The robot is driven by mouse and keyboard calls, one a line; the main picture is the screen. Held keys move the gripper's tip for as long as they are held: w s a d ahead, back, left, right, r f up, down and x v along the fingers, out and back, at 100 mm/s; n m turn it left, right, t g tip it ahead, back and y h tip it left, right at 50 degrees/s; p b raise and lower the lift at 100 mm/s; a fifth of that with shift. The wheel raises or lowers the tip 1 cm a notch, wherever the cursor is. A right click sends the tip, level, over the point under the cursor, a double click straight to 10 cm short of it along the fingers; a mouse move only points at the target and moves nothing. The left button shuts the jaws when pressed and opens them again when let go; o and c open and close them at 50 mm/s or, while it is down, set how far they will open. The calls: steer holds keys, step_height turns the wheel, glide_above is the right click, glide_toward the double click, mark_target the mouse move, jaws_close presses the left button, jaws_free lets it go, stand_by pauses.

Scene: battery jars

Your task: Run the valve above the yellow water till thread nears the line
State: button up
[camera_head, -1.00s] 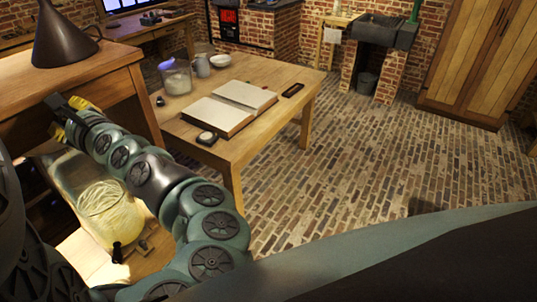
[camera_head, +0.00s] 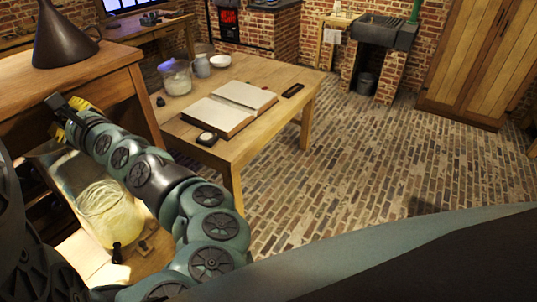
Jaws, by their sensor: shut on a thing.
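A glass jar of pale yellow water (camera_head: 108,214) stands at the lower left, below my arm, with a small black tap (camera_head: 117,252) at its foot. Its level line and any thread cannot be made out. My gripper (camera_head: 66,112) is at the upper left, against the side of the wooden cabinet and above the jar. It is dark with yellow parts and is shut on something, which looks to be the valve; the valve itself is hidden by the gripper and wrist.
A dark funnel (camera_head: 65,38) stands on the cabinet top (camera_head: 105,65). The wooden table (camera_head: 255,125) behind holds an open book (camera_head: 232,107), a glass jar (camera_head: 176,78), a jug and a bowl. The brick floor (camera_head: 370,160) at the right is clear.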

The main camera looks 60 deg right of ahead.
stand_by(0.3)
steer(key=m+p, duration=0.1)
steer(key=m, duration=0.4)
steer(key=shift+r+p, duration=0.15)
steer(key=shift+p, duration=0.2)
steer(key=shift+m, duration=1)
steer(key=shift+m+p, duration=0.7)
steer(key=shift+m, duration=1.3)
steer(key=o, duration=1.4)
steer(key=shift+s+d, duration=0.15)
steer(key=shift+s, duration=2.4)
